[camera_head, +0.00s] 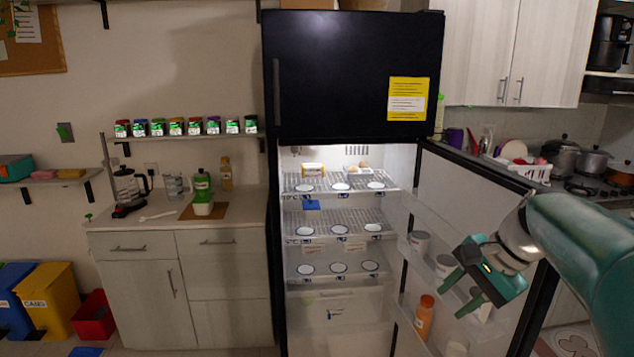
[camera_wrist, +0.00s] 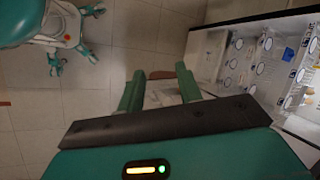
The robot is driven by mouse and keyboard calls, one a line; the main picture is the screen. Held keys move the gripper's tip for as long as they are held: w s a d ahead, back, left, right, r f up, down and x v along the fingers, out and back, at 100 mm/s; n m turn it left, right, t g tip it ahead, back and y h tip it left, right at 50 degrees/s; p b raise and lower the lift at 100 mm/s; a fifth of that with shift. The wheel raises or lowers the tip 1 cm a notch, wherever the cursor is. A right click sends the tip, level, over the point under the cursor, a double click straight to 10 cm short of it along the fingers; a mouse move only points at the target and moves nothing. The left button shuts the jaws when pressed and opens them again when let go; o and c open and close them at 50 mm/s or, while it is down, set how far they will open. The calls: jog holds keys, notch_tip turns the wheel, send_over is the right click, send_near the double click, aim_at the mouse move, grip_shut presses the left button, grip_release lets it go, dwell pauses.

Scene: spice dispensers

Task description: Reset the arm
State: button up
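My gripper (camera_head: 464,289) is at the lower right in the head view, in front of the open fridge door (camera_head: 468,185). Its two green fingers stand apart with nothing seen between them. In the wrist view my gripper (camera_wrist: 158,88) points at the tiled floor (camera_wrist: 125,40), with its fingers spread and a gap between them. A small brownish thing and a pale patch show past the fingertips, too unclear to name. My arm comes in from the right edge of the head view.
The black fridge (camera_head: 350,75) stands open, with wire shelves (camera_head: 340,185) inside. An orange bottle (camera_head: 424,318) and white containers (camera_head: 419,243) sit in the door racks. A counter (camera_head: 180,222) with a coffee maker (camera_head: 130,188) is at left, below a shelf of spice dispensers (camera_head: 194,127).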

jog(key=s+a+f+n+t+h, duration=0.1)
jog(key=s+a+f+n+h, duration=0.1)
jog(key=s+a+n, duration=0.3)
jog(key=s+a+f+n+t+h, duration=0.1)
jog(key=s+a+f+n+h, duration=0.1)
jog(key=s+a+f+n, duration=0.2)
jog(key=s+n, duration=0.3)
jog(key=s, duration=0.4)
jog(key=shift+a+f+h, duration=0.2)
jog(key=shift+a+h, duration=0.1)
jog(key=shift+a, duration=0.1)
jog(key=shift+s+a, duration=0.1)
jog(key=shift+a, duration=0.05)
